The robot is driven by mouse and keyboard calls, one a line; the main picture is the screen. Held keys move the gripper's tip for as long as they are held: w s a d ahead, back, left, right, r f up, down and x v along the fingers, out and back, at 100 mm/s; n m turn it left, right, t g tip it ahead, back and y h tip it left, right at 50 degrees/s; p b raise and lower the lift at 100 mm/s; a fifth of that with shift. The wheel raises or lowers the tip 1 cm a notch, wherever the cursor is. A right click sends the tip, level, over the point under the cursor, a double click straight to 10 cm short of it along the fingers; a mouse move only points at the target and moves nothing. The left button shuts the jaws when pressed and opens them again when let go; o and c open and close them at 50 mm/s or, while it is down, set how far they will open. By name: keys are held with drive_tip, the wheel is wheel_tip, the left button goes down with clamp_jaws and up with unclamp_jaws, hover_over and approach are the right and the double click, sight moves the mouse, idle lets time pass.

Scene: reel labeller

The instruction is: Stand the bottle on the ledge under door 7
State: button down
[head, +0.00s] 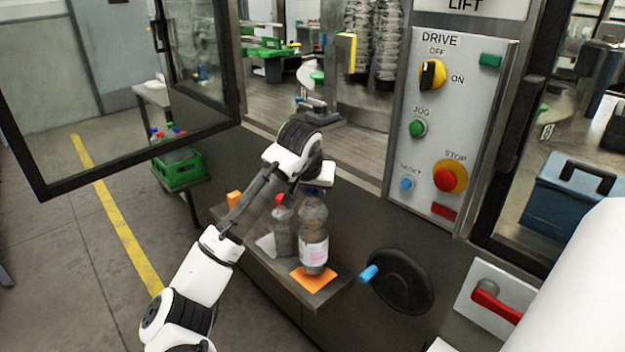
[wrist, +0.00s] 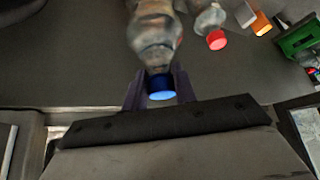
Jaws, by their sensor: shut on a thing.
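A clear bottle with a pink and white label (head: 313,250) is upright over an orange square on the ledge (head: 324,294). Its base looks at or just above the square; I cannot tell whether it touches. My gripper (head: 314,190) is above it, shut on its neck. In the wrist view the bottle's blue cap (wrist: 161,88) sits between the fingers of my gripper (wrist: 160,92). A second clear bottle (head: 284,232) with a red cap stands close on its left; the red cap also shows in the wrist view (wrist: 217,39). No door number is readable.
An orange block (head: 234,198) lies at the ledge's left end. A black handwheel with a blue handle (head: 402,282) is right of the ledge. An open framed door (head: 140,150) swings out at left, with a green crate (head: 180,170) behind it. A control panel (head: 448,130) rises behind.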

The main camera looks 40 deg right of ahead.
sight(312, 198)
drive_tip(key=shift+f, duration=1.45)
drive_tip(key=c, duration=1.1)
unclamp_jaws()
